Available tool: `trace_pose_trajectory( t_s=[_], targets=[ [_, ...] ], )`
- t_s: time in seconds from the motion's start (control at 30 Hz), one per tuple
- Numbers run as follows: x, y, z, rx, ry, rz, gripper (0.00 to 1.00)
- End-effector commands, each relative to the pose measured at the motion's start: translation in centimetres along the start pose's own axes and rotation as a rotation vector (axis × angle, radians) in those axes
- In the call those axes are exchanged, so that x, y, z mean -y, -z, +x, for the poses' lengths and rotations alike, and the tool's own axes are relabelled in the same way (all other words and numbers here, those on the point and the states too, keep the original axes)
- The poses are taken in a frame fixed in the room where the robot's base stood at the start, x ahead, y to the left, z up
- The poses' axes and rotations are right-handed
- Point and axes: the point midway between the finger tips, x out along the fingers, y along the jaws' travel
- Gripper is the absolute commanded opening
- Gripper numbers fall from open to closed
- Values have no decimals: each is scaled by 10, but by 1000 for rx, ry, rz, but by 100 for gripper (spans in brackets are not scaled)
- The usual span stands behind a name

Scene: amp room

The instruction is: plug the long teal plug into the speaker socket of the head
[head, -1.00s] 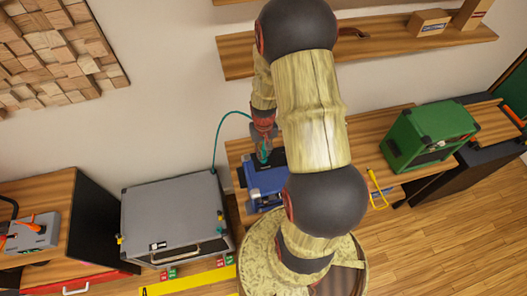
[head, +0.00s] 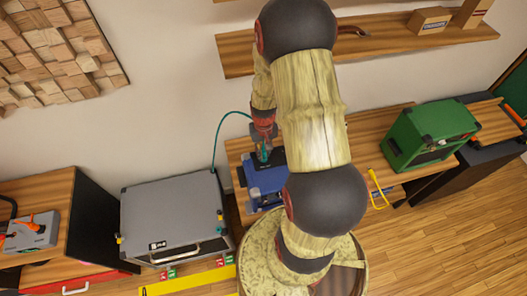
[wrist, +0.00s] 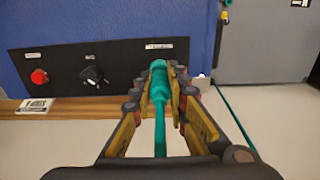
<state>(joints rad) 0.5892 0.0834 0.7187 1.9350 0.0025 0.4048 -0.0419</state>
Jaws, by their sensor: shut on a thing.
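The blue head (head: 266,182) stands on the wooden bench, partly hidden by my arm. In the wrist view the blue head (wrist: 110,22) has a black panel (wrist: 60,62) with a red button, a black knob and small labels. My gripper (wrist: 160,78) is shut on the long teal plug (wrist: 160,92). The plug's front end points at the panel, just below the right-hand label. The socket is hidden behind the plug and fingers, so I cannot tell whether the tip is in it. In the head view my gripper (head: 264,148) is at the far side of the blue head.
A teal cable (head: 217,140) arches from the plug to the grey cabinet (head: 172,212) on the left. A green amp (head: 432,135) stands to the right on the bench. A wooden shelf (head: 400,42) is on the wall above.

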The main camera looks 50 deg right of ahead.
Motion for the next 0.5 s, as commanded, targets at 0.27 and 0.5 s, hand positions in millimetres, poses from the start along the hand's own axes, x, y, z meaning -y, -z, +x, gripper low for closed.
trace_pose_trajectory(
  t_s=[0.27, 0.5],
  targets=[
    [0, 0, 2, 0, 0, 0, 0],
    [0, 0, 2, 0, 0, 0, 24]
  ],
)
